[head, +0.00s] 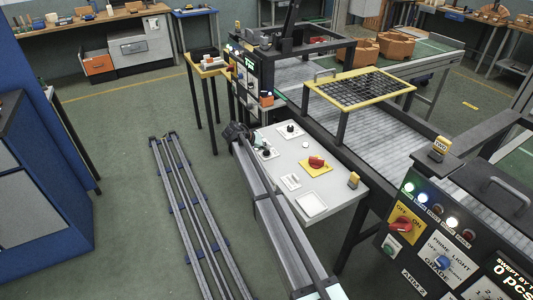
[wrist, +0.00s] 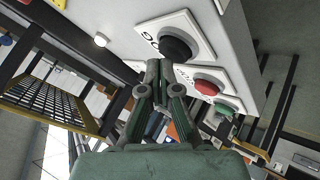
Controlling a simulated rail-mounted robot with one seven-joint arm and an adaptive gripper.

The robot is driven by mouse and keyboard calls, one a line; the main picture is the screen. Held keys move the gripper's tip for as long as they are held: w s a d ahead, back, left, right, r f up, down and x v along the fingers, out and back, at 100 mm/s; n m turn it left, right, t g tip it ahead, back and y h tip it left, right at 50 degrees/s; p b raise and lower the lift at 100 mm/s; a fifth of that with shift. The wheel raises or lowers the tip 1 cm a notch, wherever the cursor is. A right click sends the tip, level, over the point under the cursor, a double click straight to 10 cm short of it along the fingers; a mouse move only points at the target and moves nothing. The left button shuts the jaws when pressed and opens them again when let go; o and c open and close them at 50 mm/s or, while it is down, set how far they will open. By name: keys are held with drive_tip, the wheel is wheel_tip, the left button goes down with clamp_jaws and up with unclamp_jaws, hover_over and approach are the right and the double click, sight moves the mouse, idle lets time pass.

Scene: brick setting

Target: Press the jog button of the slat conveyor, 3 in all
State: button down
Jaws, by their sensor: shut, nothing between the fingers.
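The jog button (wrist: 176,47) is a black round button on a white plate with upturned lettering, partly readable as JOG, on the pale control console. In the head view the console (head: 325,181) carries two dark round buttons, and I cannot tell for sure which is the jog button. My gripper (wrist: 157,72) is shut and empty. Its fingertips look close to the jog button's lower left in the wrist view, with contact unclear. In the head view my gripper (head: 235,132) is at the console's left edge. The slat conveyor (head: 385,150) runs behind the console.
A red button (wrist: 205,87) and a green button (wrist: 222,108) sit beside the jog button. The console also has a red knob on a yellow plate (head: 316,162) and a white lamp (head: 306,145). A yellow-framed grid (head: 360,88) stands over the conveyor.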

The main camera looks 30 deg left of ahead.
sight(265, 152)
drive_tip(key=shift+f+b, duration=0.45)
drive_tip(key=shift+f, duration=0.1)
idle(0.4)
drive_tip(key=shift+r, duration=0.15)
idle(0.3)
drive_tip(key=shift+r, duration=0.9)
drive_tip(key=shift+r+p, duration=0.35)
drive_tip(key=shift+r, duration=2.05)
drive_tip(key=shift+w+d, duration=0.1)
